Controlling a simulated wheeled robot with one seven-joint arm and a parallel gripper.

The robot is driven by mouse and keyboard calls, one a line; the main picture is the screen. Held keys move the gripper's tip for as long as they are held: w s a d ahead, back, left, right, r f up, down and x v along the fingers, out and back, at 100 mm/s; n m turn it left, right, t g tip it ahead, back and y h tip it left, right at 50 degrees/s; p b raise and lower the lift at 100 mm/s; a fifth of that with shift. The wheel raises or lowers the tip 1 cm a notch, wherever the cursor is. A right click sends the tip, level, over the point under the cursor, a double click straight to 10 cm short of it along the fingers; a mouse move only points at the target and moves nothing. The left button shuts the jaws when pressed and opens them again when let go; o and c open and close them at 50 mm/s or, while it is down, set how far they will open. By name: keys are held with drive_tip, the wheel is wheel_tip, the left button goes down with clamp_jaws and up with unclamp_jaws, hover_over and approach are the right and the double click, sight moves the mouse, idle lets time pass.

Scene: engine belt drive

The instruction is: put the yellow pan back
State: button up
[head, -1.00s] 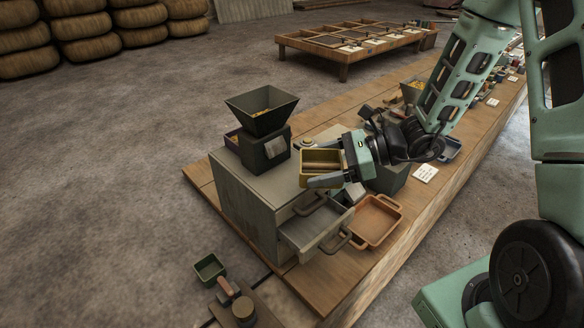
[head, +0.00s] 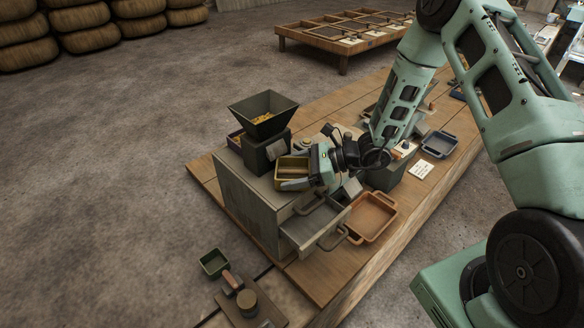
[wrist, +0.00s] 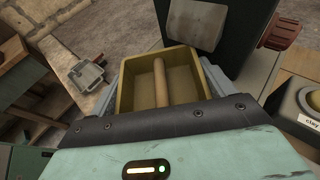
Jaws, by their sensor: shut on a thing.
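The yellow pan (head: 289,162) is a small rectangular open box. In the wrist view the yellow pan (wrist: 129,88) shows a wooden-coloured bar running down its middle. My gripper (head: 293,174) is shut on the pan, with a finger along each side, and holds it about level. In the head view the pan appears over the right part of the grey cabinet's top (head: 252,186), just right of the dark hopper machine (head: 263,150). I cannot tell whether the pan touches the cabinet top.
An open drawer (head: 315,225) sticks out of the cabinet below my gripper. An orange tray (head: 372,216) lies on the bench beside it. A blue-grey tray (head: 438,145) and a white card (head: 421,170) are farther right. A green bin (head: 213,262) is at lower left.

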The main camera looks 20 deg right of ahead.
drive_tip(key=shift+w+a+f+p, duration=0.1)
drive_tip(key=shift+w+p, duration=0.05)
drive_tip(key=shift+p, duration=0.2)
drive_tip(key=shift+f, duration=0.25)
drive_tip(key=shift+f, duration=0.2)
drive_tip(key=o, duration=0.9)
drive_tip(key=shift+c, duration=0.2)
drive_tip(key=shift+r, duration=0.15)
